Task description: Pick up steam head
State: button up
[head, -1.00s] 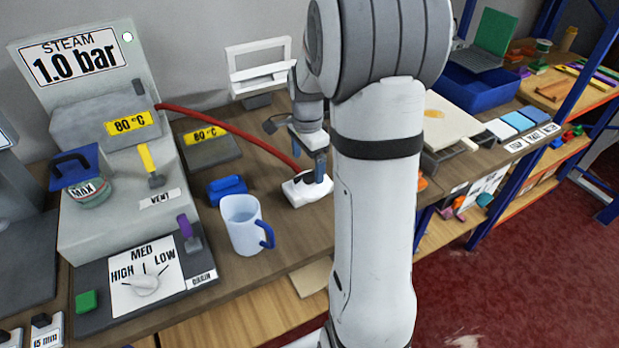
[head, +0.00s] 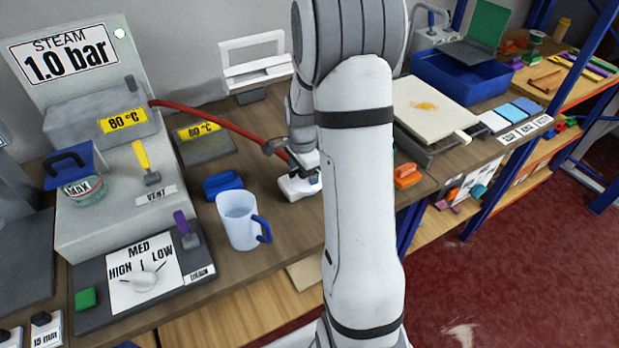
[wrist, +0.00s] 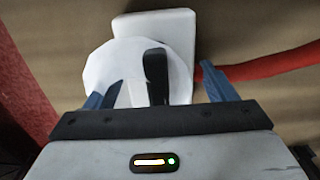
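The steam head (head: 296,188) is a white block on the wooden bench at the end of a red hose (head: 215,122). In the wrist view the steam head (wrist: 180,30) shows a white rounded body with a black handle (wrist: 156,75). My gripper (wrist: 162,78) is open over it, its two blue fingers on either side of the handle, with a gap to each. In the head view my arm hides the right part of the steam head and most of my gripper.
A jug (head: 240,220) with a blue handle and a blue block (head: 222,184) stand left of the steam head. The steam unit (head: 95,180) is further left. An orange item (head: 407,175) and a pale board (head: 435,108) lie right of my arm.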

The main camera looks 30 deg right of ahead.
jog(key=c, duration=1.2)
jog(key=shift+o, duration=0.2)
